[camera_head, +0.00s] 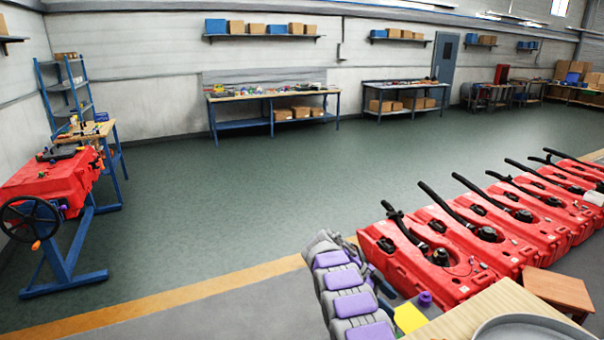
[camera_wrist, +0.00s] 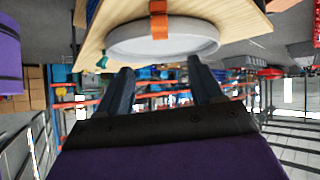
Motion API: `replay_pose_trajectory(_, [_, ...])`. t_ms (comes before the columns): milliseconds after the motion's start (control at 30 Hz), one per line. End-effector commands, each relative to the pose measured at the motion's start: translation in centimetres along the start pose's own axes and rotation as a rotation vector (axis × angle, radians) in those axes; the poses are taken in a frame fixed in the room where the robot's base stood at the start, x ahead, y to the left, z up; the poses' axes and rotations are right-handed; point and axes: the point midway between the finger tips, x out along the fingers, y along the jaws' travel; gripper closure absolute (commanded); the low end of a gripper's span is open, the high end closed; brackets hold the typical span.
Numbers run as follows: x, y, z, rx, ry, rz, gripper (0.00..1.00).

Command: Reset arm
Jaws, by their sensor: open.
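My gripper (camera_wrist: 160,68) shows in the wrist view as two dark fingers spread apart, open, with nothing between them. A pale round tray (camera_wrist: 165,42) with an orange strip lies beyond the fingertips, against a wooden top (camera_wrist: 245,22); the wrist picture looks upside down. Whether the fingers touch the tray I cannot tell, but they appear apart from it. There, a row of red scrubber tanks (camera_head: 440,275) with black hoses stands at the right. Another red tank (camera_head: 55,180) rests on a blue stand at the left.
A wooden table (camera_head: 470,318) with a grey round tray (camera_head: 525,330) is at the bottom right. A brown stool (camera_head: 558,289) is near the tanks. Workbenches line the back wall. The green floor (camera_head: 250,205) is clear.

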Motion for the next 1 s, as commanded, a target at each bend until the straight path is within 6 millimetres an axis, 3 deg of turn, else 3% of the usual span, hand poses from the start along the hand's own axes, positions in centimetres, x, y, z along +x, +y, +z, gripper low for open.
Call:
replay_pose_trajectory(200, [-2.6,2.1,-4.9,-0.217,-0.039,-0.016,0.34])
replay_pose_trajectory(467, [-4.5,6.2,-9.6,-0.483,-0.106,-0.032,0.34])
replay_pose_trajectory(767, [-5.9,12.8,-13.9,-0.774,-0.211,-0.078,0.34])
replay_pose_trajectory(1000, [-6.2,19.3,-16.2,-0.999,-0.309,-0.144,0.34])
